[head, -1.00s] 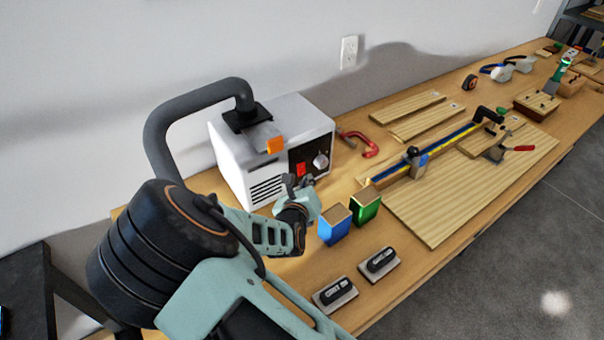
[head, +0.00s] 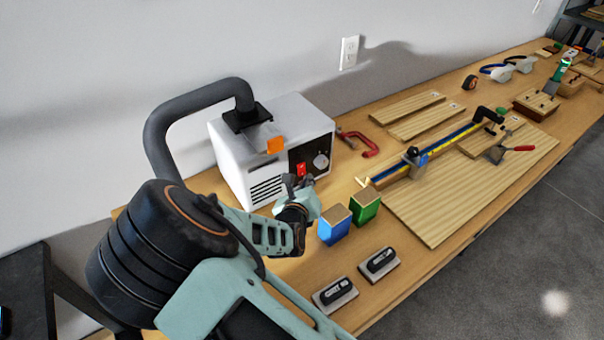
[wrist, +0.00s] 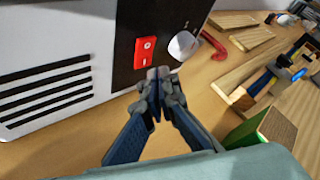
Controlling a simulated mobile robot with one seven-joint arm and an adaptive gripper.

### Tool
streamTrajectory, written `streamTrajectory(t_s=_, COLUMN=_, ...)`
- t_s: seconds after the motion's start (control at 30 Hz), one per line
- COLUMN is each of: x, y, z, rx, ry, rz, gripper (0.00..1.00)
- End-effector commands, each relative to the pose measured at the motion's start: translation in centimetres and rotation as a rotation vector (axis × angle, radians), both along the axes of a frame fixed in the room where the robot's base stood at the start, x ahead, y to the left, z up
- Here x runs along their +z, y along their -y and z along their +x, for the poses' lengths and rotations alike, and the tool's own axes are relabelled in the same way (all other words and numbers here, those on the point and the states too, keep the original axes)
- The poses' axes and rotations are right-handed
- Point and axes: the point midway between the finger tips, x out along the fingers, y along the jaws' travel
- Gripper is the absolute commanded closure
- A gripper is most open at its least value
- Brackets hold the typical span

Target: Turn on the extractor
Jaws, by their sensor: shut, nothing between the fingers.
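The extractor (head: 235,165) is a white box with a thick dark hose on top, at the left back of the bench. Its black front panel holds a red switch (head: 301,169) and a pale round knob (head: 321,161). In the wrist view the red switch (wrist: 145,52) and the knob (wrist: 183,45) show close up. My gripper (wrist: 158,80) is shut and empty, its tips just below the red switch; I cannot tell if they touch the panel. In the head view my gripper (head: 297,184) is in front of the panel's lower edge.
A blue block (head: 334,226) and a green block (head: 365,205) stand to the right of my gripper. Two sanding blocks (head: 379,262) lie near the front edge. A red clamp (head: 359,145) lies right of the extractor. Boards (head: 470,200) cover the bench further right.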

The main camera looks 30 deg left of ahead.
Motion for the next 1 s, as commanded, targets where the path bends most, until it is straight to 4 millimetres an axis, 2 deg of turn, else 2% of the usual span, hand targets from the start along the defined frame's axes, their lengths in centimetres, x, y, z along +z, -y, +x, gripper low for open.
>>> streamTrajectory(t_s=1.0, x=-0.13, y=-0.96, z=0.52, rx=0.000, ry=0.000, rz=0.001, gripper=1.00)
